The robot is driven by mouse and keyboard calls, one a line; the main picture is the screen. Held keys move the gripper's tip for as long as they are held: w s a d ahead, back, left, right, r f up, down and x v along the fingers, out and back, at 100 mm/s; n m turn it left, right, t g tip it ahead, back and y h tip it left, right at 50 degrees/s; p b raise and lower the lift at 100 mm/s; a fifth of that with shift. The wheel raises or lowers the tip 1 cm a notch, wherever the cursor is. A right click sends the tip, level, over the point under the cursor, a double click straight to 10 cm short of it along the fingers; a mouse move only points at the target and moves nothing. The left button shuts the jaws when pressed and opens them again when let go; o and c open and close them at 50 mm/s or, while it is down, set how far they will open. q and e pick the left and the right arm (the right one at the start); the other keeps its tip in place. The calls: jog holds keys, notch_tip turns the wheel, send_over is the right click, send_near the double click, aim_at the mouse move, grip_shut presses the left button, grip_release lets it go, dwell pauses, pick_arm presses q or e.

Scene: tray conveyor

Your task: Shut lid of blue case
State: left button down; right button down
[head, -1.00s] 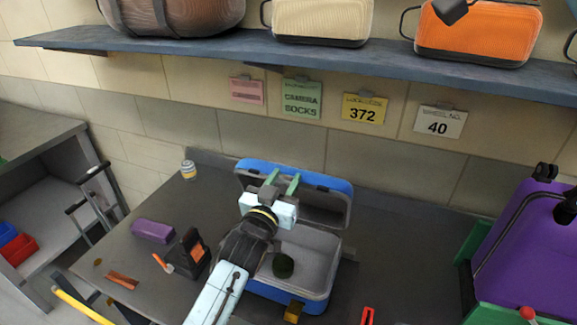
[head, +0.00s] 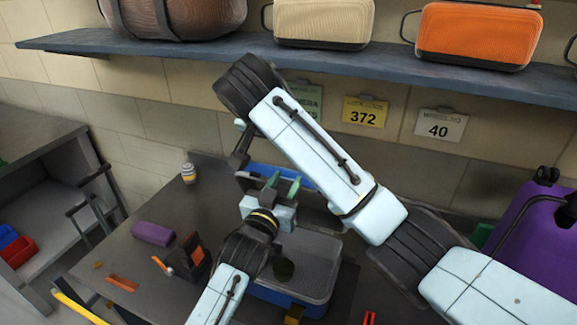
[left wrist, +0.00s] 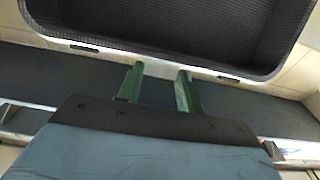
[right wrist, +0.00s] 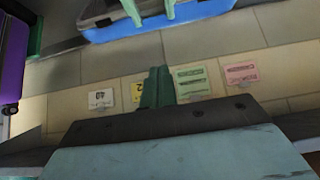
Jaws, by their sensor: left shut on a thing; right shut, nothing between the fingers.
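In the left wrist view the lid's dark lining (left wrist: 170,30) lies just beyond the fingers (left wrist: 157,85). My right gripper (right wrist: 157,88) is shut and empty; the right wrist view shows the lid's blue back (right wrist: 190,20) beyond it. In the head view its fingertips are hidden.
A purple box (head: 153,233) and a black-and-orange item (head: 190,258) lie left of the case. A small jar (head: 188,173) stands farther back. A shelf (head: 420,62) with cases runs above. A purple suitcase (head: 525,225) stands at the right.

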aim_at(293, 175)
pick_arm(q)
jog(key=shift+f, duration=0.4)
pick_arm(e)
jog(key=x, duration=0.9)
jog(key=shift+w+d+f, duration=0.1)
jog(key=shift+d+f, duration=0.1)
jog(key=shift+f, duration=0.1)
jog(key=shift+a+f, duration=0.15)
jog(key=shift+f, duration=0.2)
jog(key=shift+s+a+f, duration=0.15)
jog(key=shift+s+a, duration=0.05)
jog(key=shift+s, duration=0.35)
jog(key=shift+s+a+f, duration=0.15)
jog(key=shift+s+f, duration=0.05)
jog(key=shift+s, duration=0.35)
jog(key=shift+s+a+f, duration=0.15)
jog(key=shift+s+a, duration=0.05)
jog(key=shift+s, duration=0.35)
